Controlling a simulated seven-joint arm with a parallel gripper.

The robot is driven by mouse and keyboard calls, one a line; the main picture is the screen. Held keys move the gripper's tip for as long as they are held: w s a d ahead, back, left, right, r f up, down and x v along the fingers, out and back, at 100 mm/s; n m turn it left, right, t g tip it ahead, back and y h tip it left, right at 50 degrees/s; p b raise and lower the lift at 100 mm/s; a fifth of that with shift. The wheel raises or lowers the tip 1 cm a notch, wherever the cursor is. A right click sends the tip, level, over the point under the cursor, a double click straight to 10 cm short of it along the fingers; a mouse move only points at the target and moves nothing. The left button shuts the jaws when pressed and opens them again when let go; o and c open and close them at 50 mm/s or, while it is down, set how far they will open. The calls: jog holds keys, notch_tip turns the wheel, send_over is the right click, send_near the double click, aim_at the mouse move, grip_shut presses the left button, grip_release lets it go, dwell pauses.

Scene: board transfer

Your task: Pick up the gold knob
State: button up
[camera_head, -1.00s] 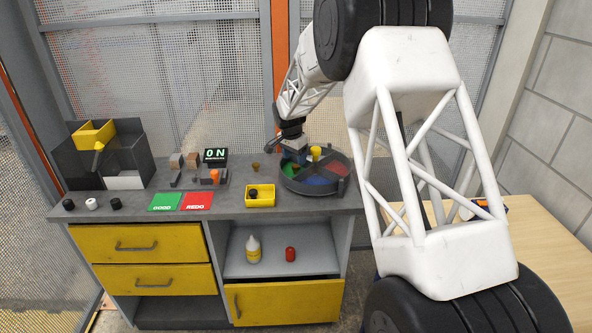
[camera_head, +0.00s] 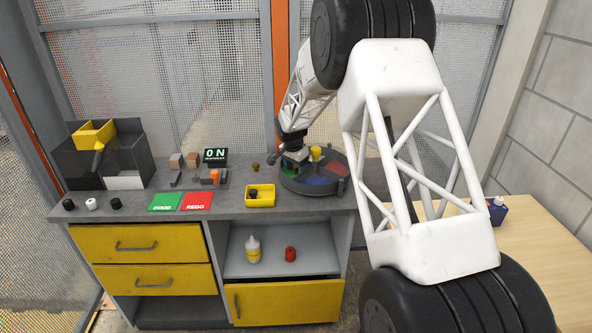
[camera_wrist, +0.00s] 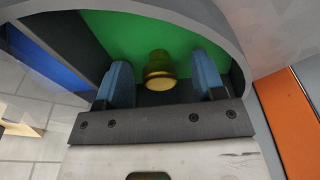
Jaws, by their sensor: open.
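A gold knob (camera_wrist: 160,72) sits in the green section (camera_wrist: 120,35) of the round tray in the wrist view. My gripper (camera_wrist: 163,68) is open, with one blue finger on each side of the knob. A gap shows between the knob and each finger. In the head view, my gripper (camera_head: 296,162) is low over the green section of the round divided tray (camera_head: 310,190), and I cannot make out the knob there.
A yellow piece (camera_head: 316,152) stands in the tray near my gripper. A small brownish knob (camera_head: 255,165) stands on the bench left of the tray. A yellow bin (camera_head: 260,203) holds a dark piece. The tray's raised wall (camera_wrist: 225,25) is close to my fingers.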

jog(key=shift+c, duration=0.3)
jog(key=c, duration=1)
jog(key=shift+o, duration=0.2)
jog(key=shift+r, duration=0.1)
jog(key=shift+r, duration=4.9)
